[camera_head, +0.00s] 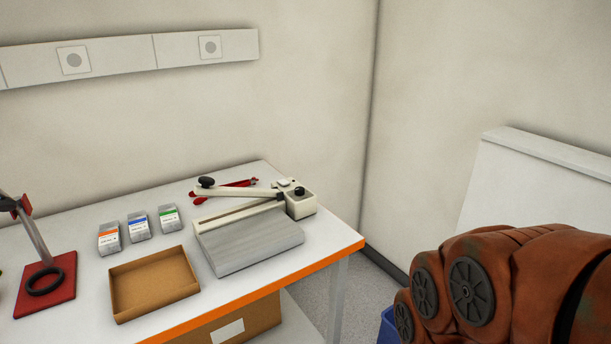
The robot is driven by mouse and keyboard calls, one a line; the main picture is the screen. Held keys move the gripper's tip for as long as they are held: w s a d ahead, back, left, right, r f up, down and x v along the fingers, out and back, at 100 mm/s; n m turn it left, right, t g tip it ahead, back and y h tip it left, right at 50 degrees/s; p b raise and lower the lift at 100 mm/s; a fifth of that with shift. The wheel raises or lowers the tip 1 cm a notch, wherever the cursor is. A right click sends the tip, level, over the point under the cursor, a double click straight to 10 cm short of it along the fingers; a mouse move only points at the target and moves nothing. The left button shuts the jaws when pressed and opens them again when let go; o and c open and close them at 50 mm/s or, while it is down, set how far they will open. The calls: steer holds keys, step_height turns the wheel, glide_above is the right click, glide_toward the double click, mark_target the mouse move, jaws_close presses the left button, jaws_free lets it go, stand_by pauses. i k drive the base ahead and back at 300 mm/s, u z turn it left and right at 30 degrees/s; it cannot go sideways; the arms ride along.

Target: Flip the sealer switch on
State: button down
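The sealer (248,240) stands near the right end of the white table, with a grey flat plate in front and a cream lever arm (240,191) above it. The arm has a black knob at its left end. A cream housing (301,204) sits at the sealer's right end, with a small dark knob or switch (299,191) on top. Its setting is too small to tell. My gripper is not in view. A rust-coloured part of my arm fills the lower right, apart from the table.
A shallow brown tray (190,288), three small labelled packs (139,226) and a red-based stand (52,296) are left of the sealer. Red-handled pliers (233,186) lie behind it. A cardboard box (262,322) is under the table. A white panel (530,185) stands at right.

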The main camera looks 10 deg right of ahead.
mark_target(284, 182)
steer(key=i, duration=0.35)
steer(key=u, duration=1.5)
